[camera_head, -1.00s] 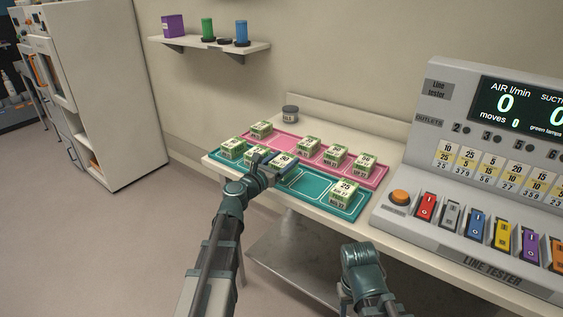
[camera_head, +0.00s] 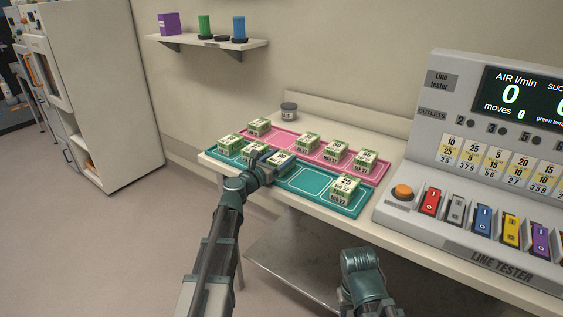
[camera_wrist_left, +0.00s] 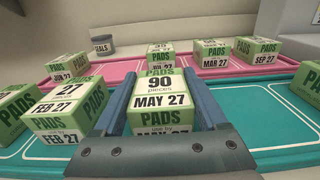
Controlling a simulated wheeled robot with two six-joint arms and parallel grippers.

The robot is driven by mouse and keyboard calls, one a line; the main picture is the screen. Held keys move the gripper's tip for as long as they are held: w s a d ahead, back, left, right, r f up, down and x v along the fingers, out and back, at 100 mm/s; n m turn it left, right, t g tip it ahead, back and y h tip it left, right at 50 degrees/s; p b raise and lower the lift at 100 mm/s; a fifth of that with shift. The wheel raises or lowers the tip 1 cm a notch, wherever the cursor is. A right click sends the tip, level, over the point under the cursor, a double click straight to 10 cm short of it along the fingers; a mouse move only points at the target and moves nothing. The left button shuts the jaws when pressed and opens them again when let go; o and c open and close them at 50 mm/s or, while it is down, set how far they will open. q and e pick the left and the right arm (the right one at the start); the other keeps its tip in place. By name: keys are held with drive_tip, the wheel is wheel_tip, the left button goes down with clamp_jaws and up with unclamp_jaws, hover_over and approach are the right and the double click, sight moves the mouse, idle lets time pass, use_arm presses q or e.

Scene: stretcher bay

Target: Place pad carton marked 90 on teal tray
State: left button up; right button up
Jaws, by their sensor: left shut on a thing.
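The green-and-white pad carton marked 90 (camera_wrist_left: 160,98), with MAY 27 on its label, is between the fingers of my left gripper (camera_head: 277,162). That gripper is shut on the carton's sides. In the head view the carton (camera_head: 284,159) is over the teal tray (camera_head: 328,199), low down, between cartons on the left and an empty outlined space on the right. I cannot tell whether its underside touches the tray. The teal tray also shows in the wrist view (camera_wrist_left: 262,136). My right gripper is out of view; only part of that arm shows.
A pink tray (camera_head: 283,139) with several cartons lies behind. Another carton (camera_head: 345,186) stands at the teal tray's right end, and a carton marked FEB 27 (camera_wrist_left: 68,108) is just left of my fingers. A grey jar (camera_head: 289,109) and the line tester (camera_head: 440,215) stand nearby.

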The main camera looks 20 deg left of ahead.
use_arm(q)
drive_tip(key=o, duration=1.1)
drive_tip(key=shift+f, duration=0.15)
drive_tip(key=o, duration=0.4)
drive_tip(key=shift+r, duration=0.2)
drive_tip(key=shift+s+a, duration=0.1)
drive_tip(key=shift+s, duration=0.25)
drive_tip(key=v, duration=1.1)
drive_tip(key=shift+s, duration=0.2)
